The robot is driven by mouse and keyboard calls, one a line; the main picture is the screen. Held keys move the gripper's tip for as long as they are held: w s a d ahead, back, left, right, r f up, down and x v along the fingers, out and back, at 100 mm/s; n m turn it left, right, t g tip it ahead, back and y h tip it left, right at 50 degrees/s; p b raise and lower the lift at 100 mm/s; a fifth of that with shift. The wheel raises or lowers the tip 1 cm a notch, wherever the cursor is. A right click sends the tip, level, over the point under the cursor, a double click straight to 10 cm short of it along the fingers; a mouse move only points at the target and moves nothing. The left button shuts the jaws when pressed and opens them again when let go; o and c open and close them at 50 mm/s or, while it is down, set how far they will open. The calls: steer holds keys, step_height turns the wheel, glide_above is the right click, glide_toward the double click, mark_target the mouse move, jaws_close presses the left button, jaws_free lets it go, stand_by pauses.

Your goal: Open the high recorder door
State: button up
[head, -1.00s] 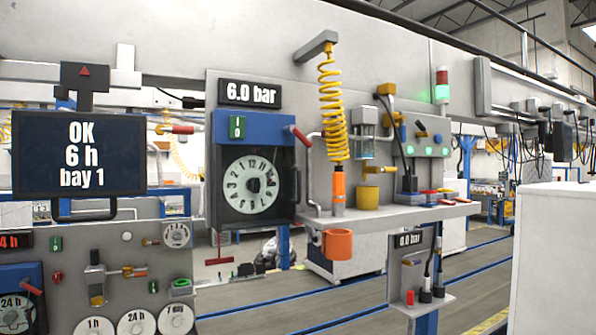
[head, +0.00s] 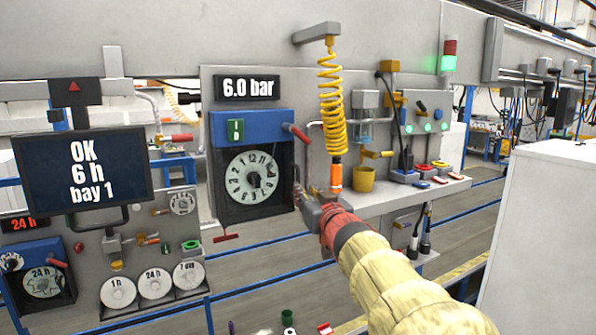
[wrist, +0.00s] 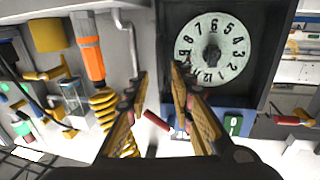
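The high recorder (head: 224,202) has a blue top and a dark door with a round white chart dial (head: 252,177). The door looks closed in the head view. The dial also shows upside down in the wrist view (wrist: 212,50). A red lever (head: 296,133) sticks out at the blue top's right side; it shows between my fingers in the wrist view (wrist: 157,121). My gripper (head: 297,187) is at the door's right edge, fingers apart with nothing visible held. The door's handle is not clear behind the fingertips, and I cannot tell whether they touch.
A yellow coiled hose (head: 331,100) with an orange end hangs just right of the recorder, close to my arm. A shelf (head: 385,203) with a yellow cup (head: 364,180) is further right. A screen (head: 83,178) and a lower recorder (head: 40,285) stand left.

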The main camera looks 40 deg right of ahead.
steer(key=shift+x, duration=3.9)
steer(key=c, duration=0.3)
jaws_close()
